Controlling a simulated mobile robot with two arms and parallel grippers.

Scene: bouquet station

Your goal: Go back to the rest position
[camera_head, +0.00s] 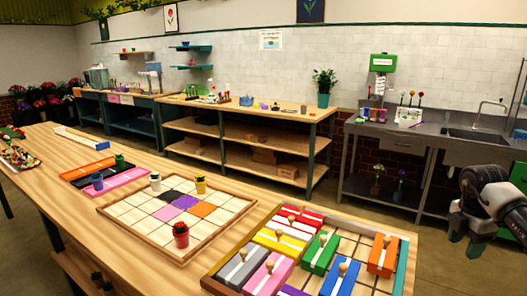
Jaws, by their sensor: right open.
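My right gripper (466,240) hangs at the right edge, below a black and grey arm. Its two teal-tipped fingers are apart with nothing between them. It is off the right side of the wooden table (130,150), in front of the grey sink counter and over the floor. My left gripper does not show.
A tray of coloured blocks with round knobs (322,252) fills the table's near right end. A grid board (130,213) with several small coloured pots lies beside it. A sink counter (440,135) and a wooden shelf bench (270,112) stand behind. Floor between is clear.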

